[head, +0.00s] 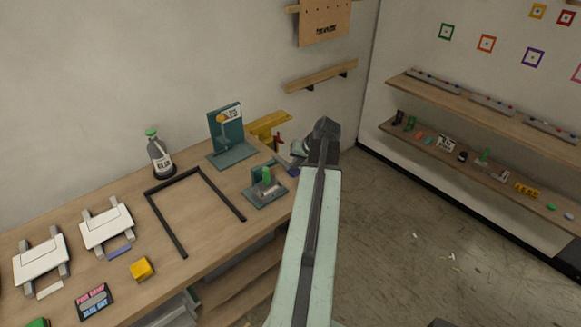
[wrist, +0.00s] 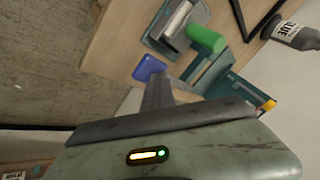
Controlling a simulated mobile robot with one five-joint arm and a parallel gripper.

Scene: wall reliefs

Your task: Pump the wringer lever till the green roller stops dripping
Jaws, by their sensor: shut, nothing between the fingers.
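In the wrist view the green roller (wrist: 205,39) shows near the top, beside a pale metal part (wrist: 177,20). A blue piece (wrist: 150,67) lies just beyond my fingertips; I cannot tell whether it is the lever's grip. My gripper (head: 299,149) is shut and empty, just right of the device; its fingers (wrist: 157,93) show in the wrist view. I cannot make out drips.
A teal stand with a "20" plate (head: 228,138) is behind the device. A dark square frame (head: 165,218) and a grey glue bottle (head: 159,157) are to the left. A yellow bracket (head: 268,124) is near the wall.

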